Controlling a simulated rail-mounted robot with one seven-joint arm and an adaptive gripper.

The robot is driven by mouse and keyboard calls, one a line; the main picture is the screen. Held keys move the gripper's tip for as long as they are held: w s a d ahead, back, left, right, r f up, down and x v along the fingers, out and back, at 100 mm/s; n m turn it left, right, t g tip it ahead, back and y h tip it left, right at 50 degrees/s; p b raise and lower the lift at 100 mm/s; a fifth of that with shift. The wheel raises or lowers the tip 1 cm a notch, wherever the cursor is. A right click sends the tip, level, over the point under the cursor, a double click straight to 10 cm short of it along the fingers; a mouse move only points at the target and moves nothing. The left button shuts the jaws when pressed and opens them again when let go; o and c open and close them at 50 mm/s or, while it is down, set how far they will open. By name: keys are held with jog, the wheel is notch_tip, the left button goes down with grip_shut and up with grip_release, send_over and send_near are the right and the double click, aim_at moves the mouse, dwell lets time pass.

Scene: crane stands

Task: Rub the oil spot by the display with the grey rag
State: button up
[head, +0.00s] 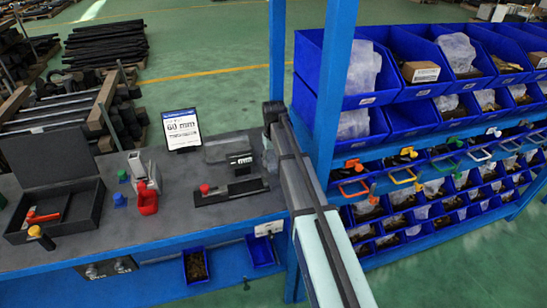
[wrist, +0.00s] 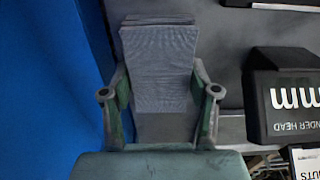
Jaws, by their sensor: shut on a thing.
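In the wrist view, my gripper (wrist: 160,92) is shut on the grey rag (wrist: 160,65), a folded, textured cloth between the two fingers. In the head view, my arm reaches over the right part of the bench and hides most of the gripper; I cannot make out the rag there. A white display card reading "60 mm" (head: 183,128) stands at the back of the bench, left of the arm. A small black block with white lettering (head: 240,158) is nearer the arm; a similar lettered block (wrist: 290,95) is right of the gripper in the wrist view. I cannot make out the oil spot.
A blue upright (wrist: 45,80) is close left of the gripper in the wrist view. The bench (head: 165,222) holds an open black case (head: 62,190), a red-and-grey tool (head: 145,185) and a black fixture with a red knob (head: 230,190). Blue bin racks (head: 325,85) stand to the right.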

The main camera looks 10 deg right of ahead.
aim_at(271, 154)
jog(key=w, duration=0.3)
jog(key=shift+a, duration=0.1)
jog(key=shift+w+a+b, duration=0.2)
jog(key=shift+w+b, duration=0.35)
jog(key=shift+w, duration=1.65)
jog(key=s, duration=0.5)
jog(key=s+p, duration=0.1)
jog(key=s, duration=0.1)
jog(key=shift+s+d, duration=0.2)
jog(key=shift+d, duration=0.1)
jog(key=shift+r+p, duration=2.15)
jog(key=shift+r, duration=1.95)
jog(key=shift+f, duration=0.15)
